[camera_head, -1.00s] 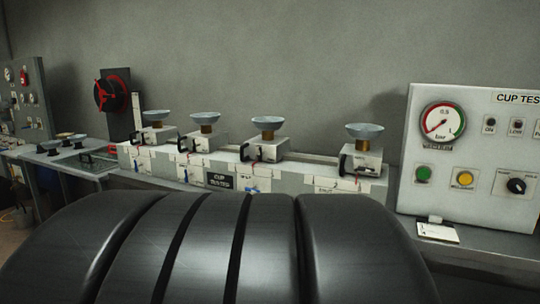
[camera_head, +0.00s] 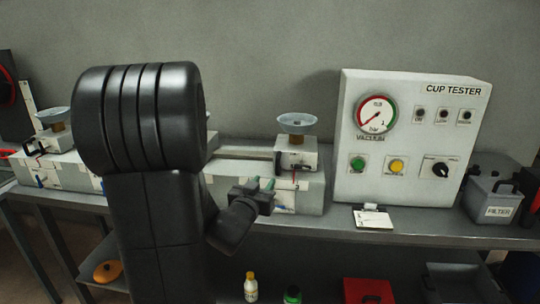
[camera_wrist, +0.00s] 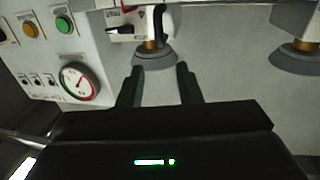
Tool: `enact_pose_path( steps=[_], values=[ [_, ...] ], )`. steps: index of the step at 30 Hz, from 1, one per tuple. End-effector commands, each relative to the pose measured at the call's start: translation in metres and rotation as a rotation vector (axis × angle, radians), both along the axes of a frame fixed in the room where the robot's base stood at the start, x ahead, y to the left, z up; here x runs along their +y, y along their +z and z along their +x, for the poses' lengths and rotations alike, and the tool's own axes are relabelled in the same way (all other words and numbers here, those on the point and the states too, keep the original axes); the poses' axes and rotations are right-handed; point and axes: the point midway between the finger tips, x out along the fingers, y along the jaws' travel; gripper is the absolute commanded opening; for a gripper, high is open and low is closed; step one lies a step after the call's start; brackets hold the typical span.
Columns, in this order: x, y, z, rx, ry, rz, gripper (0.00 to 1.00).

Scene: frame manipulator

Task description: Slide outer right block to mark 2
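The outer right block (camera_head: 297,154) is a white box with a blue-grey cup (camera_head: 297,124) on top. It sits at the right end of the rail (camera_head: 238,152). In the wrist view, which is turned over, the block (camera_wrist: 126,22) is at the top with its cup (camera_wrist: 154,57) pointing down. My gripper (camera_head: 263,184) is in front of the rail, left of and below the block. In the wrist view my gripper (camera_wrist: 159,74) has its two fingers apart, empty, with the cup beyond them. Mark 2 cannot be read; labels on the rail front are small and partly hidden.
The cup tester panel (camera_head: 408,140) with gauge and buttons stands close to the right of the block. Another block (camera_head: 54,138) is at the far left; my arm hides the middle rail. A notepad (camera_head: 373,217) and a filter box (camera_head: 492,200) are on the bench.

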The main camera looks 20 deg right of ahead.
Motion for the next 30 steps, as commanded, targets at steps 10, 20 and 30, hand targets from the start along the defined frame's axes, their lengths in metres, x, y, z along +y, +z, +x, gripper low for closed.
enact_pose_path(
  steps=[10, 20, 30],
  values=[
    [-0.037, 0.001, 0.038, 0.000, -0.004, -0.001, 0.32],
    [-0.079, 0.001, 0.084, -0.001, -0.001, -0.001, 0.32],
    [-0.093, 0.000, 0.100, -0.001, 0.001, -0.001, 0.32]
  ],
)
